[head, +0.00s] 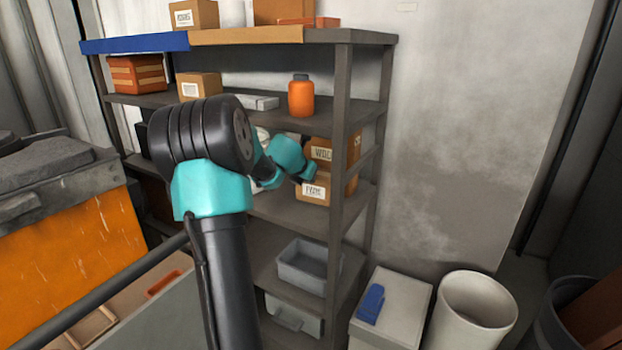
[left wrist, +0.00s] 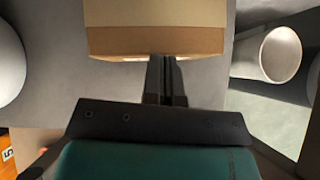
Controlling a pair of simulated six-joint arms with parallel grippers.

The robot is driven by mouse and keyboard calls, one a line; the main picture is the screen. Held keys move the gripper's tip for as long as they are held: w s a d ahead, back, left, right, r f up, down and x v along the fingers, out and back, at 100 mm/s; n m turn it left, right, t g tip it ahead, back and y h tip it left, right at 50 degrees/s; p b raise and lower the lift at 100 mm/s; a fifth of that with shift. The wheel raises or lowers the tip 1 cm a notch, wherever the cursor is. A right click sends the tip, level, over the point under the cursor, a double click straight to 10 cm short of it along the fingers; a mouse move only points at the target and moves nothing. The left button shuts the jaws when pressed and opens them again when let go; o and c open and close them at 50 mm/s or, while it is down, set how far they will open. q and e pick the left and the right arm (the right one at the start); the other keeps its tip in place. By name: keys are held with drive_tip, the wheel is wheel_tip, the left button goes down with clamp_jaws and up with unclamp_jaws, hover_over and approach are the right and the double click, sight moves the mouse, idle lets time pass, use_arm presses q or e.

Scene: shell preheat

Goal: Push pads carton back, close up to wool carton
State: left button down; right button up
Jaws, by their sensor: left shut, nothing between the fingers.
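The pads carton (head: 313,192) is a small brown box with a white label, near the front edge of the middle shelf, by the right post. The wool carton (head: 320,153) is a taller brown box behind it, partly hidden. A gap between them cannot be judged. My left gripper (head: 309,174) is at the upper left of the pads carton in the head view. In the left wrist view my left gripper (left wrist: 166,62) is shut and empty, its tips at the edge of a brown carton (left wrist: 155,28), apparently the pads carton. Contact cannot be told for certain.
The right shelf post (head: 339,190) stands just beside the cartons. Another brown carton (head: 353,160) is partly behind that post. A grey bin (head: 308,268) sits on the shelf below. A white cylindrical object (left wrist: 268,54) shows at right in the left wrist view.

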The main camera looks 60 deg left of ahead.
use_arm(q)
drive_tip(key=s+d+r, duration=0.1)
drive_tip(key=s+d, duration=0.2)
drive_tip(key=s, duration=0.4)
drive_tip(key=s+d+r, duration=0.2)
drive_tip(key=s+d, duration=0.1)
drive_tip(key=s, duration=0.3)
drive_tip(key=shift+s+d+r, duration=0.15)
drive_tip(key=shift+s+d, duration=0.2)
drive_tip(key=shift+d, duration=0.05)
